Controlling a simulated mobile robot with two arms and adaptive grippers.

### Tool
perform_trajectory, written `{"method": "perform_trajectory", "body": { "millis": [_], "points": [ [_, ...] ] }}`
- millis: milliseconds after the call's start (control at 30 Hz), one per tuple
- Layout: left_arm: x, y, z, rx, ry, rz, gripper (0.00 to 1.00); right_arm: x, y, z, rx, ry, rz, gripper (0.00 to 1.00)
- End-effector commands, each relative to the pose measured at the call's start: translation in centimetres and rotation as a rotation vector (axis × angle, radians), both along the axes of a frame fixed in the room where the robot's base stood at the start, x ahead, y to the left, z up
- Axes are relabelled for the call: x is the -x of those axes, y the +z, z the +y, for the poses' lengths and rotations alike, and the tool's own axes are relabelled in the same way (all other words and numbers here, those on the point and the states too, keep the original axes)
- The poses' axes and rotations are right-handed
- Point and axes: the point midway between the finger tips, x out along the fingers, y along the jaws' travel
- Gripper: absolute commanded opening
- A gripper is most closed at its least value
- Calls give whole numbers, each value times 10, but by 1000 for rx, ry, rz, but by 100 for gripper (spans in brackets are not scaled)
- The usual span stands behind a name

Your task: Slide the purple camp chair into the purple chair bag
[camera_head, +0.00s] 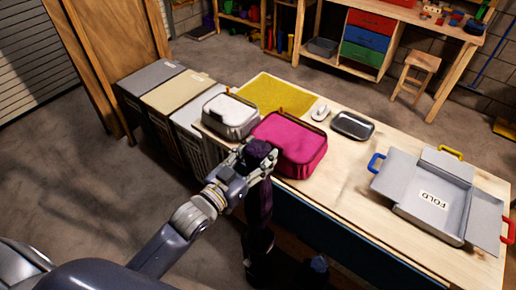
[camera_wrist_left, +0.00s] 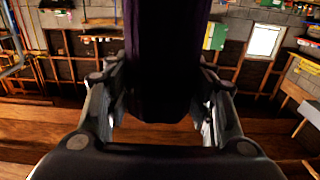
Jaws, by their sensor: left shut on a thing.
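My left gripper (camera_head: 252,172) is shut on a long, dark purple thing, which looks like the folded purple camp chair (camera_head: 259,198). It stands roughly upright in front of the table's near edge, with its top end just above the fingers. In the left wrist view the dark purple chair (camera_wrist_left: 164,60) fills the space between the two fingers (camera_wrist_left: 160,110). Below it, a darker upright shape (camera_head: 260,258) may be the purple chair bag, but shadow hides where one ends and the other begins.
The wooden table (camera_head: 345,190) holds a pink case (camera_head: 292,140), a grey-white case (camera_head: 230,113), a yellow cloth (camera_head: 275,92), a dark tray (camera_head: 352,125) and an unfolded grey box (camera_head: 432,195). Bins (camera_head: 165,95) stand left of the table. The floor (camera_head: 120,205) at left is clear.

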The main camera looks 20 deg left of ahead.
Motion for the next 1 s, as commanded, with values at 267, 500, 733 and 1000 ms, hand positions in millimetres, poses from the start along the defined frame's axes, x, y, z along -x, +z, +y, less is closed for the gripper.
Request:
{"method": "perform_trajectory", "body": {
  "millis": [267, 500, 733, 1000],
  "points": [
    [-1, -13, 0, 4, 0, -13, 0, -1, 0, 0, 0, 0, -1, 73],
    [-1, -29, 0, 2, 0, -12, 0, -1, 0, 1, 0, -1, -1, 73],
    [-1, -44, -1, 4, -1, -13, 0, -1, 0, 2, -2, -2, -1, 73],
    [-2, -62, 0, 4, -1, -13, 0, -1, 0, 3, -3, -2, 0, 73]
  ]
}}
